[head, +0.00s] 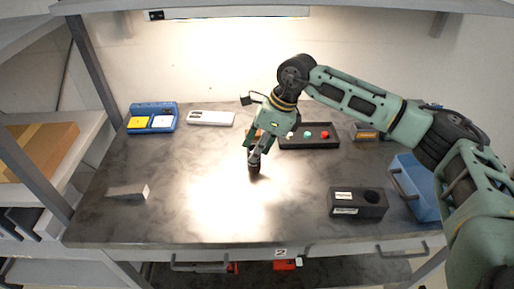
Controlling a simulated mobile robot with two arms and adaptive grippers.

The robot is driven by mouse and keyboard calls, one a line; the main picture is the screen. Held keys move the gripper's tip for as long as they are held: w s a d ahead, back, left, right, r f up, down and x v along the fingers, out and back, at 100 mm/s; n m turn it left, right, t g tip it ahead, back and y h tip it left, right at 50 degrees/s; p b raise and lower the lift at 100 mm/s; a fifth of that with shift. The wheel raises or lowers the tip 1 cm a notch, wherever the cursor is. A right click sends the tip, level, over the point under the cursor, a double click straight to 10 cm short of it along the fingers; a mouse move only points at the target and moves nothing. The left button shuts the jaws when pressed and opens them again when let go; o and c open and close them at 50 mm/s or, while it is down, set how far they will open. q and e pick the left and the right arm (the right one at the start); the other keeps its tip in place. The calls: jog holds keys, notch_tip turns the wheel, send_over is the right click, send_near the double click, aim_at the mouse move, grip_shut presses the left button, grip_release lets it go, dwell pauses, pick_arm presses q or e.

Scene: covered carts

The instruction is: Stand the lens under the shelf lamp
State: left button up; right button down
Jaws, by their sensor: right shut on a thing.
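The lens (254,168) is a small dark cylinder near the middle of the grey worktop, just below my right gripper (257,149). My right gripper reaches in from the right, points down and is shut on the lens. The lens looks roughly upright; I cannot tell whether its base touches the worktop. The fingers hide its upper part. The shelf lamp (235,12) is a lit bar under the upper shelf at the back. Its bright patch lies on the worktop around and left of the lens. My left gripper is not in view.
A black block with a round hole (345,205) stands at front right, beside a blue bin (418,190). A dark tray (300,142) with small coloured pieces is behind the gripper. A blue holder (140,125), a white device (211,118) and a grey wedge (129,193) are left. Front-centre worktop is clear.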

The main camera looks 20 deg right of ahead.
jog(key=shift+f, duration=0.6)
jog(key=c, duration=1.9)
grip_release()
jog(key=shift+f, duration=0.2)
jog(key=o, duration=0.5)
jog(key=shift+c, duration=0.2)
jog(key=shift+r, duration=0.1)
